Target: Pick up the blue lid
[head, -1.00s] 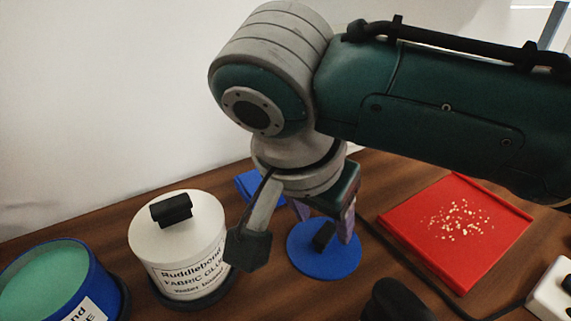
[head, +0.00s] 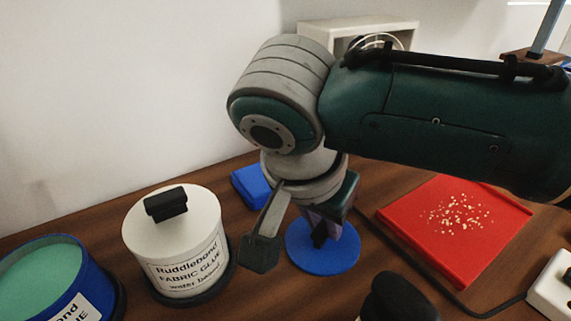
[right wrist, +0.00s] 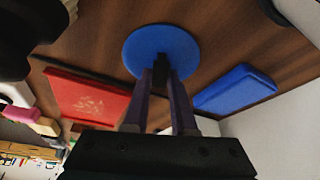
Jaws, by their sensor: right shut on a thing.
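The blue lid (head: 318,257) is a flat round disc with a black knob (head: 320,237) at its middle, and it appears to lie on the wooden counter. My right gripper (head: 328,232) is over the lid, its fingers shut on the knob. In the right wrist view the lid (right wrist: 160,50) shows beyond the two fingers (right wrist: 162,75), with the knob between their tips. I cannot tell whether the lid is clear of the counter. My left gripper is not in view.
A white pot of fabric glue (head: 178,243) with a black-knobbed lid stands left of my gripper. An open blue tub with green contents (head: 88,290) is at far left. A red tray (head: 485,245) with pale bits lies right. A blue block (head: 250,184) lies behind.

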